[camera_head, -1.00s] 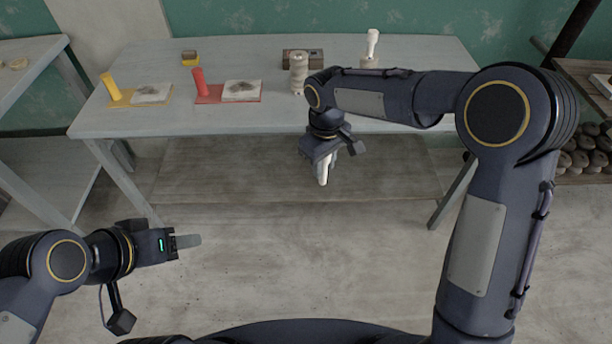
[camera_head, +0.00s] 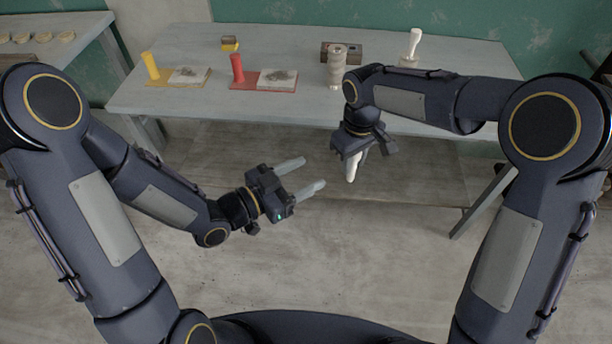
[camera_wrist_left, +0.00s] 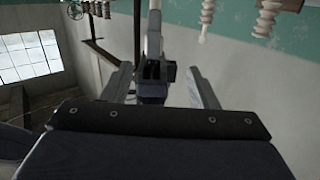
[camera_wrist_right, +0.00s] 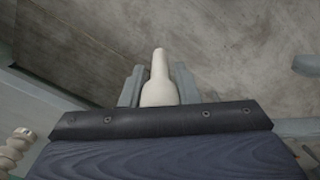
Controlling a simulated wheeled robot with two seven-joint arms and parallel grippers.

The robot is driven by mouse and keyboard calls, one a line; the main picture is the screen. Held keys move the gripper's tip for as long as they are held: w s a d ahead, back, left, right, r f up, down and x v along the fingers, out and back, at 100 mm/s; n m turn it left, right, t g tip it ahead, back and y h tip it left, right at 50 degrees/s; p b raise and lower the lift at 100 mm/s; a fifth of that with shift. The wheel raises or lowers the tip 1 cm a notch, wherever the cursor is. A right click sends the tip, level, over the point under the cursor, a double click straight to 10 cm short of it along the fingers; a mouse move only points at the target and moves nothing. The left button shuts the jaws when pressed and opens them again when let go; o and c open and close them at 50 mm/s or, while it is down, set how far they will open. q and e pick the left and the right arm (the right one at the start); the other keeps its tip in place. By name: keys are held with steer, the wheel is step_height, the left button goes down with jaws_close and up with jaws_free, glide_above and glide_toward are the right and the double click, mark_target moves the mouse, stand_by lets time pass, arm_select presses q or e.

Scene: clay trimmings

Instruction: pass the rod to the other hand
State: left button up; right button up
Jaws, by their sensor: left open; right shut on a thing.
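The rod is off-white, with a thick body narrowing to a thinner end. In the head view the rod (camera_head: 352,168) points down from my right gripper (camera_head: 350,154), which is shut on it above the floor in front of the table. In the right wrist view the rod (camera_wrist_right: 159,88) sits between both fingers, its thin end pointing away; the gripped part is hidden. My left gripper (camera_head: 311,175) is open and empty, left of the rod, its fingers pointing toward it but apart. In the left wrist view the rod (camera_wrist_left: 153,38) and right gripper appear beyond the spread fingers.
The grey table (camera_head: 290,108) stands behind. On it are a yellow cylinder (camera_head: 150,66), a red cylinder (camera_head: 237,69), a turned beige piece (camera_head: 337,68), a white knobbed tool (camera_head: 411,46) and a dark box (camera_head: 328,50). Both grippers have open air over the floor.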

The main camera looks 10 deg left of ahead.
mark_target(353, 162)
arm_select(q)
steer(key=shift+h, duration=0.5)
steer(key=x, duration=1.2)
steer(key=shift+s+d+r, duration=0.2)
steer(key=shift+s+d, duration=0.1)
steer(key=shift+d, duration=0.15)
steer(key=shift+c, duration=0.4)
steer(key=c, duration=0.9)
steer(key=shift+s, duration=0.1)
steer(key=shift+c, duration=0.4)
arm_select(e)
steer(key=o, duration=1.1)
